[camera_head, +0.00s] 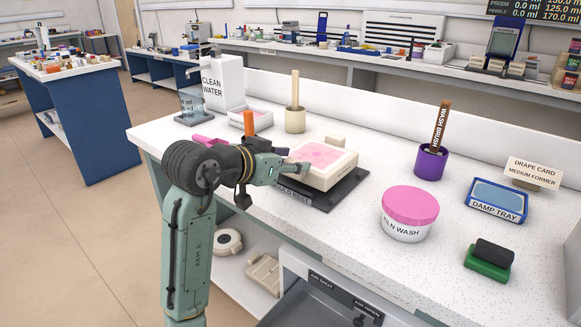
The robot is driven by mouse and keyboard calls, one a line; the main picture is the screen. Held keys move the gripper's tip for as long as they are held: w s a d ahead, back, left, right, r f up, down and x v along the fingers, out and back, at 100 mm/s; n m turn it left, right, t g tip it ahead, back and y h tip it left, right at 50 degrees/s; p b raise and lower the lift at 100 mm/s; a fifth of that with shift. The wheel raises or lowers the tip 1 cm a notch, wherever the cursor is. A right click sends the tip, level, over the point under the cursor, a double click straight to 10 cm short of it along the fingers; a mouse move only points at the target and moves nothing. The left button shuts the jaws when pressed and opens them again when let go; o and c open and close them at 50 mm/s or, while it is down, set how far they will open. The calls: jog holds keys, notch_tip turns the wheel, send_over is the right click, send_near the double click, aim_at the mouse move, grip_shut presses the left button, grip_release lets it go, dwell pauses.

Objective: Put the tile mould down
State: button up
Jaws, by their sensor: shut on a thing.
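The tile mould (327,176) is a cream square block with a pink top face. It is at the middle of the view, over a dark flat plate (343,195) on the white worktop. The plate's front label is partly covered, and its end reads "REST". My gripper (290,168) reaches in from the left and is shut on the mould's left side. The fingertips are small and partly hidden. I cannot tell whether the mould touches the plate or is slightly above it.
A pink-lidded kiln wash tub (409,214), a purple cup (431,163) with a wash brush, a blue damp tray (497,201) and a green-and-black block (489,260) stand to the right. Behind are a cream pot (295,121) and clean water container (223,82).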

jog(key=shift+f, duration=0.7)
jog(key=o, duration=1.4)
jog(key=shift+f, duration=0.1)
